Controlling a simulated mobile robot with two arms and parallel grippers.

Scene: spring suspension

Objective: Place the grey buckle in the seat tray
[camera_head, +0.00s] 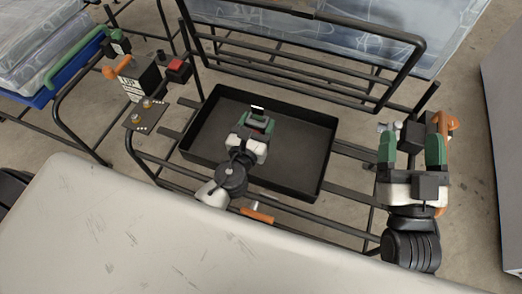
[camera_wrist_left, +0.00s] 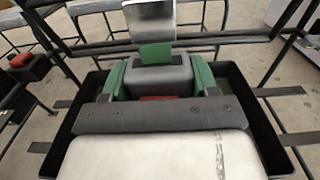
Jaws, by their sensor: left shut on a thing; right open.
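The seat tray (camera_head: 318,165) is a black, shallow, rectangular tray on the seat frame; its rim also shows in the left wrist view (camera_wrist_left: 262,125). My left gripper (camera_head: 257,125) is over the tray, its green fingers shut on the grey buckle (camera_wrist_left: 150,76). The buckle has a shiny metal plate sticking out at its far end and a red part near the palm. In the head view the buckle is mostly hidden by the gripper, and I cannot tell whether it touches the tray floor. My right gripper (camera_head: 412,145) is open, right of the tray.
Black tubular rails (camera_head: 300,75) rise behind the tray. A box with an orange lever (camera_head: 122,66), a red-topped block (camera_head: 178,70) and a small plate (camera_head: 146,114) stand at left. Another orange lever (camera_head: 447,122) is beside my right gripper. Clear plastic bins (camera_head: 35,40) stand at upper left.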

